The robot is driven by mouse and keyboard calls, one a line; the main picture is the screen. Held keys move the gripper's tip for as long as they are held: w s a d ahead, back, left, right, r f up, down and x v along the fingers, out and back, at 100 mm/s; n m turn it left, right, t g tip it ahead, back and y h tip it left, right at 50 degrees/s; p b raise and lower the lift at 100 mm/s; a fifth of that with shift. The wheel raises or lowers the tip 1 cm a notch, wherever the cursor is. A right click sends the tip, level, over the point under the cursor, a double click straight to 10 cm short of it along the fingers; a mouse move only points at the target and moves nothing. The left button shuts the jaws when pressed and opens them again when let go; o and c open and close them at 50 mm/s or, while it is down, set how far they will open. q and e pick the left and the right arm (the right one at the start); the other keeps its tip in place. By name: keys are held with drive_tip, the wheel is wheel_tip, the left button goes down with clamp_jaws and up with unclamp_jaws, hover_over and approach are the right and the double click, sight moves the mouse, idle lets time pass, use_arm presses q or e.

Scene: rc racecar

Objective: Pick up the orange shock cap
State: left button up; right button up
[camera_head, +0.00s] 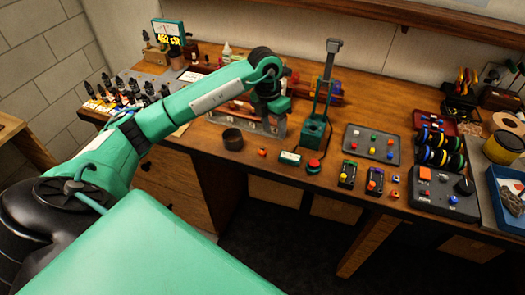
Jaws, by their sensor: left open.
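My left arm reaches in from the left over the workbench. Its gripper (276,108) hangs above the back-middle of the bench, over a grey metal stand; its fingers are small and partly lost against the clutter, and I see nothing held. A small orange piece (262,152), which looks like the orange shock cap, lies on the bare wood near the front, right of a dark round cup (233,139). It is apart from the gripper, nearer the bench's front edge. Another small orange piece (396,179) lies far to the right. My right gripper is out of view.
A green upright press (315,130) stands right of the gripper. A red button (313,167) and a small green-white box (290,158) sit near the front edge. A grey tray (353,143) of coloured caps lies right. Several small bottles (108,100) stand left.

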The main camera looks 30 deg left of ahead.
use_arm(q)
drive_tip(key=a+r+y, duration=0.1)
drive_tip(key=a+y, duration=0.1)
drive_tip(key=a, duration=0.2)
drive_tip(key=p, duration=0.3)
hover_over(262, 148)
drive_tip(key=shift+n, duration=0.3)
drive_tip(key=f, duration=0.8)
drive_tip(key=shift+s+d, duration=0.15)
drive_tip(key=shift+s, duration=0.05)
drive_tip(key=shift+w+f, duration=0.1)
drive_tip(key=shift+f, duration=0.4)
drive_tip(key=f+p, duration=0.2)
drive_tip(key=f, duration=0.1)
drive_tip(key=shift+w+f, duration=0.15)
drive_tip(key=shift+w, duration=0.05)
drive_tip(key=shift+f, duration=0.55)
drive_tip(key=c, duration=1)
